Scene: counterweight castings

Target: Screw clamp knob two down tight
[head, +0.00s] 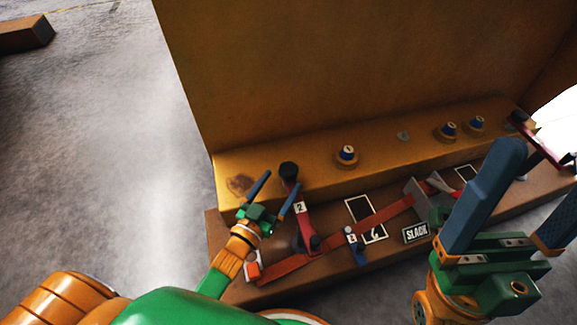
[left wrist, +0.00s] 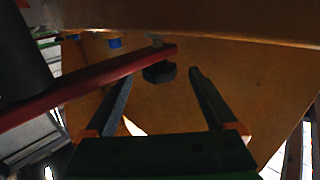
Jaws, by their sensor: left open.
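Clamp knob two (head: 288,170) is a black round knob at the far end of a red clamp arm (head: 304,215) with a white "2" plate. In the left wrist view the knob (left wrist: 158,72) sits at the end of the red arm (left wrist: 90,82), with a short grey stem against the yellow casting. My left gripper (head: 279,183) is open and empty, close to the knob. In the left wrist view the knob shows between and beyond the fingertips (left wrist: 162,76), apart from both. My right gripper (head: 535,190) stands at the lower right, fingers apart and empty.
The yellow casting (head: 340,70) rises behind a ledge with several blue-banded numbered caps (head: 347,155). A red strap (head: 375,218), a "SLACK" plate (head: 416,232) and a blue piece (head: 358,254) lie on the brown base. Another red clamp arm (head: 540,142) is at the right.

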